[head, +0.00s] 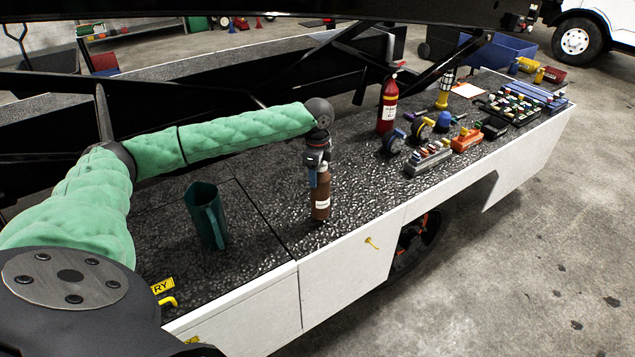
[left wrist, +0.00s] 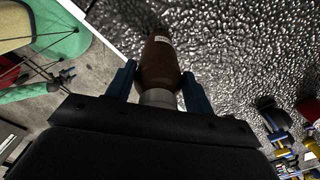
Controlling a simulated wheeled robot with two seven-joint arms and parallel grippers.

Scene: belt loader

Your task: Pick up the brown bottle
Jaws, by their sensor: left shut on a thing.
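The brown bottle (head: 321,201) with a white label stands upright, or nearly so, on the dark textured deck (head: 262,262) of the belt loader in the head view. My left gripper (head: 318,172) is above it, pointing down, shut on its upper part. In the left wrist view the bottle (left wrist: 158,62) sits between the two blue fingers of the left gripper (left wrist: 160,88), with its pale neck toward the palm. I cannot tell whether its base touches the deck.
A dark green pitcher (head: 206,218) stands left of the bottle. The deck's white front side (head: 352,262) drops to the concrete floor.

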